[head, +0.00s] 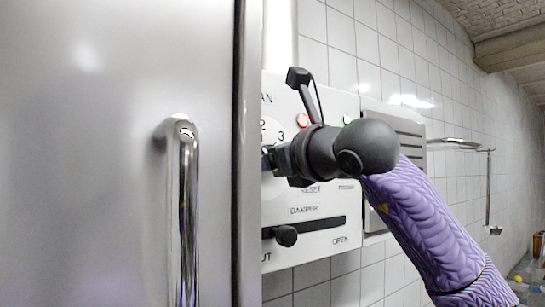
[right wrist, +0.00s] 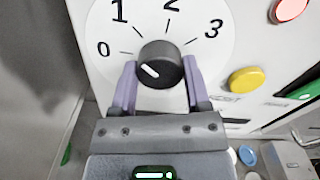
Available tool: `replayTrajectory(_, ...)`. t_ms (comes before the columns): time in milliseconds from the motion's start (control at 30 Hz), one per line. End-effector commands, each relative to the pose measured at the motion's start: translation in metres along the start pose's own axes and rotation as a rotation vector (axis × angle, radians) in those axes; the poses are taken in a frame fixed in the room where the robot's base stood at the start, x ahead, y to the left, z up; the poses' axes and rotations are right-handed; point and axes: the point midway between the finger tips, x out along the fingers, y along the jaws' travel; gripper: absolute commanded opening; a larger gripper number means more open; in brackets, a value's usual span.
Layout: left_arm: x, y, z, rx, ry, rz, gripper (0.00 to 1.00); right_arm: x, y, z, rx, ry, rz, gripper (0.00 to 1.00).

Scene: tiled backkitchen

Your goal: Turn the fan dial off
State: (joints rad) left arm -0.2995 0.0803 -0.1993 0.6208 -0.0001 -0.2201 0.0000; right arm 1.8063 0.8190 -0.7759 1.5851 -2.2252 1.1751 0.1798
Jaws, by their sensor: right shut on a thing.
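The fan dial (right wrist: 160,65) is a dark round knob on a white scale plate numbered 0 to 3. A short white mark on its face lies at the lower left, angled below the 0. My right gripper (right wrist: 160,84) has its two purple fingers on either side of the dial, shut on it. In the head view my right gripper (head: 268,158) reaches the panel from the right and hides most of the dial and part of the scale. My left gripper is not in view.
A yellow button (right wrist: 245,80) sits right of the dial. A steel door with a bar handle (head: 184,210) stands close on the left.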

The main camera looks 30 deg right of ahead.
Motion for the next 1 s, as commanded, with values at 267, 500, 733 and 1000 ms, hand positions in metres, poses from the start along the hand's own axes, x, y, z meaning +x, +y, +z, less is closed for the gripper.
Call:
replayTrajectory(267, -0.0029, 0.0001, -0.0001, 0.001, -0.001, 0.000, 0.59, -0.0004, -0.0001, 0.0013, -0.228, -0.002, -0.001, 0.02)
replayTrajectory(500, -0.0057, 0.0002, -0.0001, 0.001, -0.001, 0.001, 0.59, -0.0004, 0.0000, 0.0014, -0.423, -0.003, -0.001, 0.02)
replayTrajectory(733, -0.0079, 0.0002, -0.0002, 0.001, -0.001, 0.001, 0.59, -0.0005, 0.0003, 0.0013, -0.567, -0.004, -0.002, 0.02)
replayTrajectory(1000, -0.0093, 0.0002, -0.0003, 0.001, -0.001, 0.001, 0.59, -0.0005, 0.0005, 0.0009, -0.658, -0.004, -0.002, 0.02)
